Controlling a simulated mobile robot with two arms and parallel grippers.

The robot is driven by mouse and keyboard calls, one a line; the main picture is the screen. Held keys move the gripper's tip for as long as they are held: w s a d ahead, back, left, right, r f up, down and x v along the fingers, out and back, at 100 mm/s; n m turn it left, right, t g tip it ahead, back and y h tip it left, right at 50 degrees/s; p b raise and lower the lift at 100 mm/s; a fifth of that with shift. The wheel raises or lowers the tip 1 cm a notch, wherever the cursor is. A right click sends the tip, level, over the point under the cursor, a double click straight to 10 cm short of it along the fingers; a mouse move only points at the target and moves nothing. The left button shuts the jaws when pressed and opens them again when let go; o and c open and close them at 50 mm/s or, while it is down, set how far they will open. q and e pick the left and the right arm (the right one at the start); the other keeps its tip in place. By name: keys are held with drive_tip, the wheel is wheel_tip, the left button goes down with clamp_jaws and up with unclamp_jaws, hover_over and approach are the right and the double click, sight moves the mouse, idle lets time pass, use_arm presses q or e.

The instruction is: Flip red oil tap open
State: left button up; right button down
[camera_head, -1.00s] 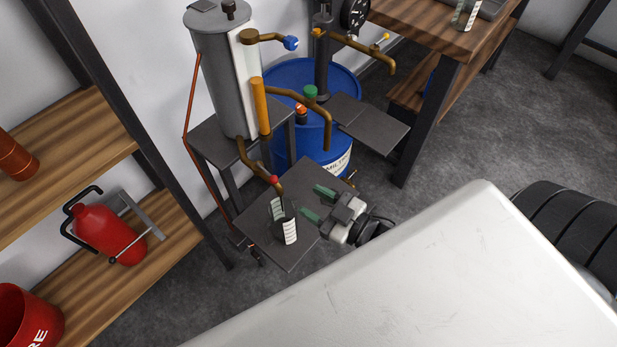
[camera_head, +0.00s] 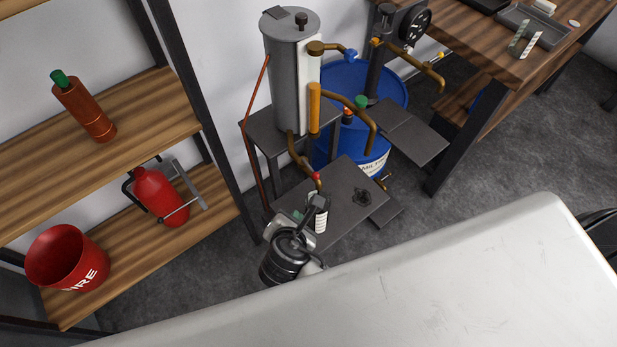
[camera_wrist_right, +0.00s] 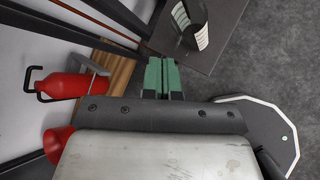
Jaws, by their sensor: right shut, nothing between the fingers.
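The small red tap (camera_head: 316,176) sits at the end of the brown pipe (camera_head: 300,155) that curves down from the grey cylindrical tank (camera_head: 289,85). Below it, a dark beaker with a white scale strip (camera_head: 320,220) stands on the low grey plate; it also shows in the right wrist view (camera_wrist_right: 202,35). My right gripper (camera_head: 298,215) is just left of the beaker and below the red tap, partly hidden by its own wrist. In the right wrist view its green fingers (camera_wrist_right: 162,64) are together and empty, short of the beaker. My left gripper is not in view.
A blue drum (camera_head: 385,90) stands behind. A wooden shelf (camera_head: 130,105) at left holds a red extinguisher (camera_head: 158,195) and a red bucket (camera_head: 65,260). A wooden bench (camera_head: 480,50) stands right.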

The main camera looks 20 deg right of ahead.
sight(318, 179)
wheel_tip(318, 179, up, 6)
drive_tip(key=s+a+n+g+h+p, duration=0.1)
drive_tip(key=s+a+n+h, duration=0.1)
drive_tip(key=n+h, duration=0.1)
drive_tip(key=x, duration=0.4)
drive_tip(key=r+p+x, duration=0.1)
drive_tip(key=x, duration=0.3)
drive_tip(key=w+d+x, duration=0.1)
drive_tip(key=x, duration=0.3)
drive_tip(key=shift+r, duration=0.3)
drive_tip(key=shift+w+d+p, duration=0.3)
drive_tip(key=shift+w+d, duration=0.05)
drive_tip(key=shift+d, duration=0.05)
drive_tip(key=shift+r, duration=0.1)
drive_tip(key=shift+w+d+r+p, duration=0.25)
drive_tip(key=shift+d+p, duration=0.15)
drive_tip(key=shift+p, duration=0.5)
drive_tip(key=shift+d+p, duration=0.25)
drive_tip(key=shift+p, duration=0.1)
drive_tip(key=shift+d+f, duration=0.1)
